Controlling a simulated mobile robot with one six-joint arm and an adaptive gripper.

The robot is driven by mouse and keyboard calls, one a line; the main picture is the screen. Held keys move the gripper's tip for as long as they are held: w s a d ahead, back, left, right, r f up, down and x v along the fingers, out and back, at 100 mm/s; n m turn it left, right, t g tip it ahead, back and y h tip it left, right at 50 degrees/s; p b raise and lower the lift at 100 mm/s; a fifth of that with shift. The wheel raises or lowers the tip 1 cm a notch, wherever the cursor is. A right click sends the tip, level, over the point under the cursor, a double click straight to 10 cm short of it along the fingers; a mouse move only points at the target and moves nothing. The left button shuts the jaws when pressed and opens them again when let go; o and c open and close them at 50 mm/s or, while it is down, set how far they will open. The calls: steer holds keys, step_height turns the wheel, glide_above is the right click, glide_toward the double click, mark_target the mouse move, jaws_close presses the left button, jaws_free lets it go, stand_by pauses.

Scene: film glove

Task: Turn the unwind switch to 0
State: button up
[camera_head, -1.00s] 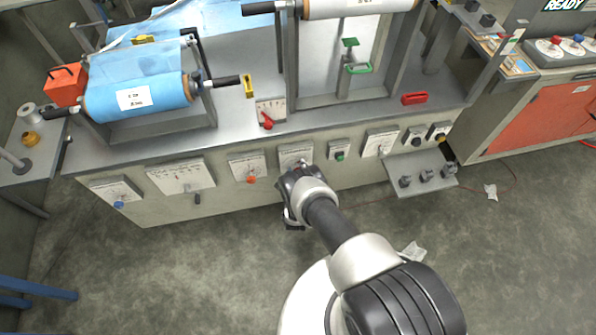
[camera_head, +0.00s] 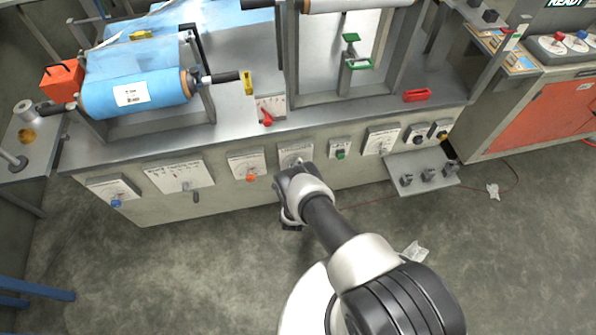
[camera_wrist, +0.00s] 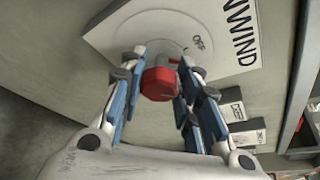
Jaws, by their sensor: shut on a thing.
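The unwind switch is a red knob (camera_wrist: 160,84) on a white plate (camera_wrist: 235,62) lettered UNWIND, with a small mark that seems to read OFF beside it. The plate looks turned in the wrist view. My gripper (camera_wrist: 161,80) has its two blue-sided fingers on either side of the knob and is shut on it. In the head view my gripper (camera_head: 291,180) is at the front of the machine, just below a white plate (camera_head: 296,150); the knob is hidden behind it there. I cannot read which mark the knob points to.
Other switch plates line the cabinet front: one with an orange-red knob (camera_head: 250,177) to the left and a green button (camera_head: 340,154) to the right. A shelf (camera_head: 421,172) juts out at the lower right. The floor in front is mostly clear.

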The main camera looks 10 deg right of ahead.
steer(key=o, duration=1.1)
steer(key=v, duration=1.2)
steer(key=shift+a, duration=0.1)
